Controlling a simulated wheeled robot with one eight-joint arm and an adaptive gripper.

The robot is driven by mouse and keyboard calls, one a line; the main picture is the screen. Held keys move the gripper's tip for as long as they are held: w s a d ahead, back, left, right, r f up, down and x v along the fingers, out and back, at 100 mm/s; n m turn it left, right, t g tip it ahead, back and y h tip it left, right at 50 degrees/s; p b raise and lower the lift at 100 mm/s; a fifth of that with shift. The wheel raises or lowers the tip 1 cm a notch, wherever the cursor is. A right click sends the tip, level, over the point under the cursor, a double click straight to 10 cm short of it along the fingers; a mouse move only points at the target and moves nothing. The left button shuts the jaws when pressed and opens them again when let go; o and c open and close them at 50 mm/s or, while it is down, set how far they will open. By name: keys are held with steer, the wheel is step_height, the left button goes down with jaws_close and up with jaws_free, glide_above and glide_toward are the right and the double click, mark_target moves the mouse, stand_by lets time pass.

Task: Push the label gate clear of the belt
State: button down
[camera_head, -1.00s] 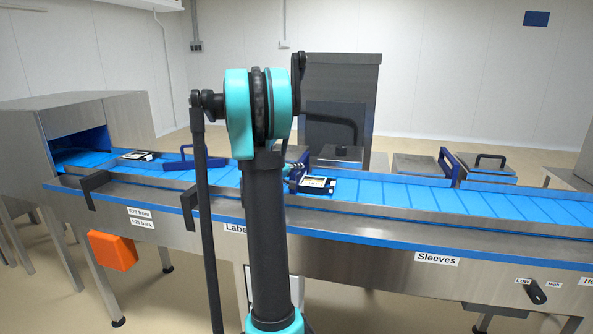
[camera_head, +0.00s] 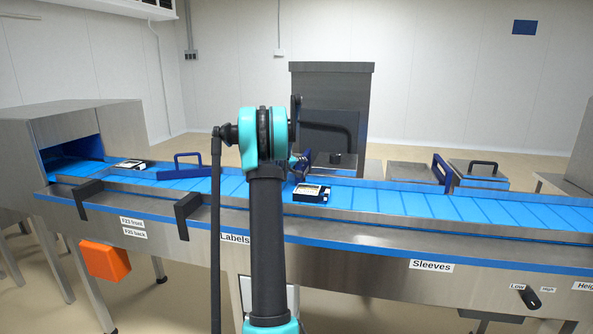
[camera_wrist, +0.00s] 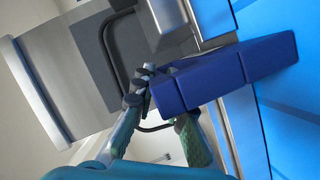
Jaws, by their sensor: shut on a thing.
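The label gate is a dark blue bar (camera_head: 303,166) at the belt's far edge, behind the Labels sign (camera_head: 235,238). In the wrist view the gate (camera_wrist: 235,72) is a thick blue block, one end at my gripper and the other reaching over the blue belt (camera_wrist: 295,125). My gripper (camera_wrist: 163,105) is shut on the gate's near end. In the head view my arm hides most of the gripper and part of the gate. A black tray with a printed top (camera_head: 312,193) lies on the belt just in front of the gate.
A second tray (camera_head: 130,164) lies near the tunnel (camera_head: 70,140). A grey cabinet (camera_head: 332,90) stands behind the label gate. Black brackets (camera_head: 187,212) line the near rail.

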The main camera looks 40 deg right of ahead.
steer(key=w+d, duration=0.4)
steer(key=d, duration=0.1)
steer(key=shift+w+d+r, duration=0.1)
steer(key=shift+w+d, duration=0.1)
steer(key=shift+w, duration=0.2)
steer(key=c, duration=1.6)
jaws_free()
steer(key=shift+d, duration=0.1)
steer(key=shift+o, duration=0.3)
steer(key=v, duration=1.2)
